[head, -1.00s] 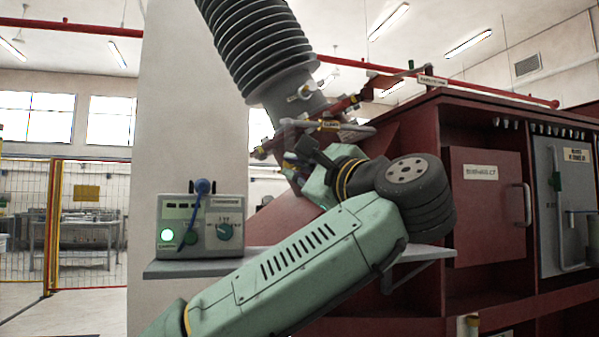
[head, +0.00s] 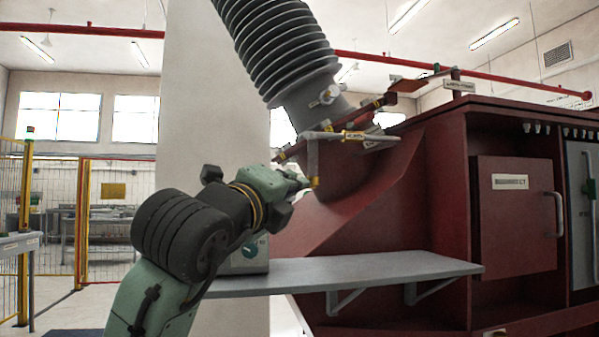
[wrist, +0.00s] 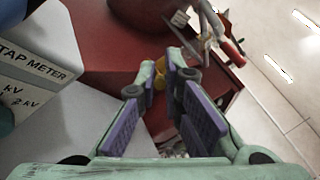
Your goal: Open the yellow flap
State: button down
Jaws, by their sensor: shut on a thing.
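A small yellow piece, apparently the yellow flap (head: 315,183), is at the lower end of a short grey upright below the ribbed bushing (head: 275,40). My gripper (head: 306,183) reaches it from the left, with its fingertips at the yellow piece. In the wrist view the yellow piece (wrist: 160,73) shows between the two fingertips (wrist: 162,78), which are shut on it. The fingers hide part of it, so how far it is turned cannot be told.
A grey shelf (head: 370,268) lies below my gripper. The tap meter (wrist: 35,55) stands on the left, mostly hidden by my arm in the head view. A red cabinet (head: 510,215) is on the right. A grey handle-like bar (head: 335,136) and red rod are just above.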

jog(key=shift+w+a+m+g+h+p, duration=0.15)
jog(key=shift+a+m+g+h+p, duration=0.2)
jog(key=shift+m+g+h+p, duration=0.55)
jog(key=shift+w+a+m+g+h+p, duration=0.25)
jog(key=shift+m+h, duration=0.35)
jog(key=shift+h, duration=0.8)
jog(key=shift+s+a, duration=0.1)
jog(key=c, duration=1.7)
grip_release()
jog(key=v, duration=1.2)
jog(key=shift+f, duration=0.1)
